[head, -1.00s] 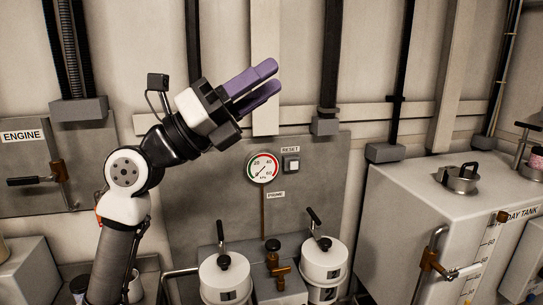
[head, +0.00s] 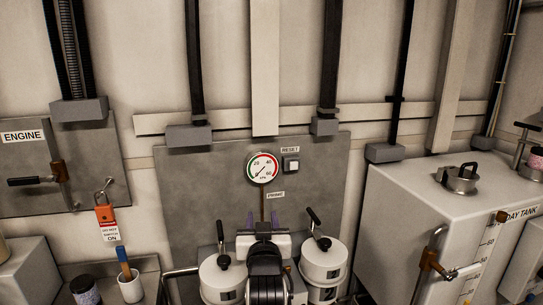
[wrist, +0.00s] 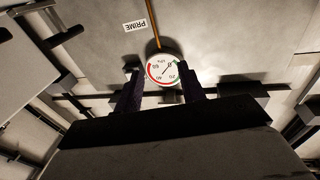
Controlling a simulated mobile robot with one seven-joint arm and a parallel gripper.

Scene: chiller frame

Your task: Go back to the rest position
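My gripper (head: 263,216) is low in the middle of the head view, in front of the grey panel (head: 215,185). Its two purple fingers point up and away, with my wrist and arm below them. In the wrist view my gripper (wrist: 160,82) has its dark fingers apart, with nothing between them. The round gauge (wrist: 161,69) shows beyond the fingertips there, upside down. In the head view the gauge (head: 262,168) is above the fingers, and its needle points low left.
Two white canisters with black-handled levers, left (head: 220,278) and right (head: 323,264), flank my arm closely. The day tank (head: 400,220) stands at right. At left are an engine switch panel (head: 90,165), a red padlock with tag (head: 105,213) and a white cup (head: 130,288).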

